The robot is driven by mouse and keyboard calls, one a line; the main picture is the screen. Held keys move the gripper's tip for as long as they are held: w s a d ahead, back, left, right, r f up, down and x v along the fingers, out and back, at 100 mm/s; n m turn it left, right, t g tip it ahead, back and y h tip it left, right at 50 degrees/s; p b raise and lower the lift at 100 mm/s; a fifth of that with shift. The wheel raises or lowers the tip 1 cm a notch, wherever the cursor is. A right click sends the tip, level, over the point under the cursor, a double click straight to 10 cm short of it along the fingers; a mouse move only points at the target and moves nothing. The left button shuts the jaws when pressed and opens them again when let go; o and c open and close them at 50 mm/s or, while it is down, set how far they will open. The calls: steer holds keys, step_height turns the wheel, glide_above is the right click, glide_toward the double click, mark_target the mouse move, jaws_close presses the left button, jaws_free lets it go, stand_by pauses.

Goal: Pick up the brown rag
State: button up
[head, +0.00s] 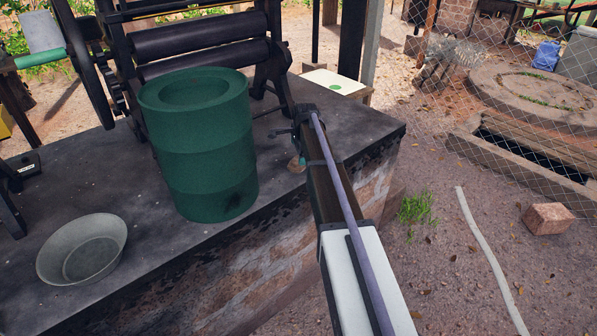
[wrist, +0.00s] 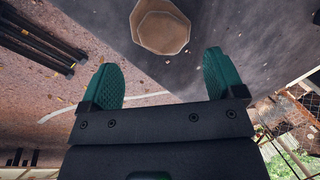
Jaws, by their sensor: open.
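A tan-brown, roughly octagonal piece (wrist: 160,28) lies on the dark counter in the wrist view, cut off by the top edge. It appears to be the brown rag, though its material is hard to tell. My gripper (wrist: 163,76) is open and empty, with green pads wide apart. The piece lies beyond the fingertips, roughly centred between them and apart from both. In the head view my gripper (head: 302,161) is mostly hidden by my arm, over the counter's right part.
A large green drum (head: 205,150) stands on the counter (head: 150,245) left of my arm. A shallow metal bowl (head: 82,250) sits at the front left. The roller machine (head: 200,45) stands behind the drum. Counter space behind my gripper looks clear.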

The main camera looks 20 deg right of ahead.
steer(key=shift+b+x, duration=0.3)
steer(key=shift+x, duration=0.8)
steer(key=shift+d+r, duration=0.1)
steer(key=b+x, duration=0.5)
steer(key=shift+r, duration=0.1)
steer(key=c, duration=0.7)
